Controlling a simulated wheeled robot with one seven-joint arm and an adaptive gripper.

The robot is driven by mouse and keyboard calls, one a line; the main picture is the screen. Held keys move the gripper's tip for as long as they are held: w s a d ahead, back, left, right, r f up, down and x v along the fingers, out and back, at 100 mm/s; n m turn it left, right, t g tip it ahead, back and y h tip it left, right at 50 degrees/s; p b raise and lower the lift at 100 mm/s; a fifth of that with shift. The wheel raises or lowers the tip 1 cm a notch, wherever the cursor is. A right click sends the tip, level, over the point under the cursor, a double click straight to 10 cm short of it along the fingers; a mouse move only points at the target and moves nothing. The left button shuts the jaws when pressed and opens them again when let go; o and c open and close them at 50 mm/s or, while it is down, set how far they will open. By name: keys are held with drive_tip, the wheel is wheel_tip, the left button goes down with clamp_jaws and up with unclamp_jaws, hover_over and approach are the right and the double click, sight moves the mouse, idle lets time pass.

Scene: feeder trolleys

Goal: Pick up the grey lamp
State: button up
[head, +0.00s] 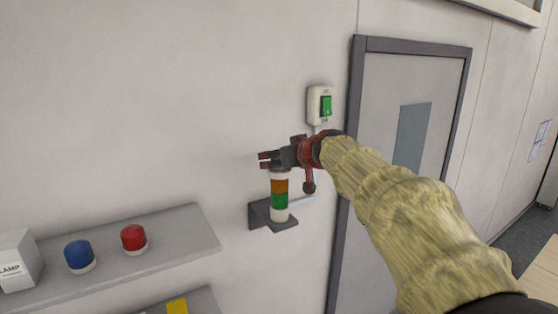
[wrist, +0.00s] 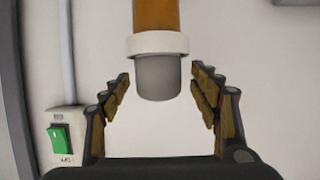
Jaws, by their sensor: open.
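The grey lamp (wrist: 157,78) is a short, round-ended grey cylinder on a white collar (wrist: 158,44), at the end of a signal tower. In the head view the tower's orange section (head: 279,186) and green section (head: 280,201) stand upright on a dark wall bracket (head: 259,214). My gripper (head: 266,160) is at the top of the tower and hides the grey lamp there. In the wrist view my gripper (wrist: 160,77) is open, with one finger on each side of the grey lamp. Gaps show on both sides, so neither finger touches it.
A switch box with a green rocker (head: 326,105) is on the wall just above my gripper. A grey door (head: 380,130) is to the right. A shelf (head: 180,241) at lower left holds a blue lamp (head: 79,256), a red lamp (head: 133,237) and a white box (head: 14,262).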

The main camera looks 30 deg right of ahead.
drive_tip(key=shift+d, duration=0.15)
drive_tip(key=shift+c, duration=0.7)
drive_tip(key=c, duration=1.2)
